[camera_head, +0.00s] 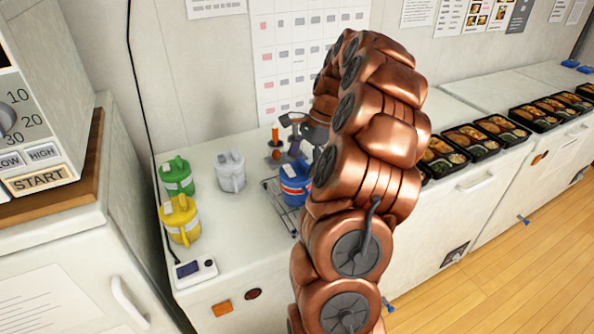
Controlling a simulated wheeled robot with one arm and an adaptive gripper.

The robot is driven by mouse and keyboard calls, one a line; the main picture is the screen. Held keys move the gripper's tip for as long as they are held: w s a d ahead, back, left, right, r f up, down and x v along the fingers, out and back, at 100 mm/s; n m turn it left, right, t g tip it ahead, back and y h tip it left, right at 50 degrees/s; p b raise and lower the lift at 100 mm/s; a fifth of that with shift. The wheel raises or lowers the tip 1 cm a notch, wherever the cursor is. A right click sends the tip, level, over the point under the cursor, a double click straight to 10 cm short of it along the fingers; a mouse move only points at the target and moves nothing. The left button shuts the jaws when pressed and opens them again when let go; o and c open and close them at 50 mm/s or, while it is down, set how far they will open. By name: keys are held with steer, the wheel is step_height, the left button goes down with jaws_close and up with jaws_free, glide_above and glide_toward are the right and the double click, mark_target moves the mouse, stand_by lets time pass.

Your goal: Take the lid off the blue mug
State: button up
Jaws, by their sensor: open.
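The blue mug (297,193) stands upright on a wire rack (279,214) on the white counter, left of my copper-coloured arm. Its blue lid (297,171) appears to be on top, with a white label showing; my arm partly hides the mug's right side. My gripper (303,150) is dark grey and open, above and just behind the mug as seen here. Its fingers are small and partly hidden by the arm, so I cannot tell whether they touch the lid.
Green (177,177), white (230,171) and yellow (181,220) lidded mugs stand to the left. An orange-topped item (275,145) stands behind the rack. A small device (194,272) lies at the front edge. Several filled bento trays (471,143) line the counter at right.

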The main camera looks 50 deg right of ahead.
steer(key=c, duration=1.2)
steer(key=shift+f, duration=0.1)
steer(key=c, duration=0.3)
steer(key=shift+c, duration=0.2)
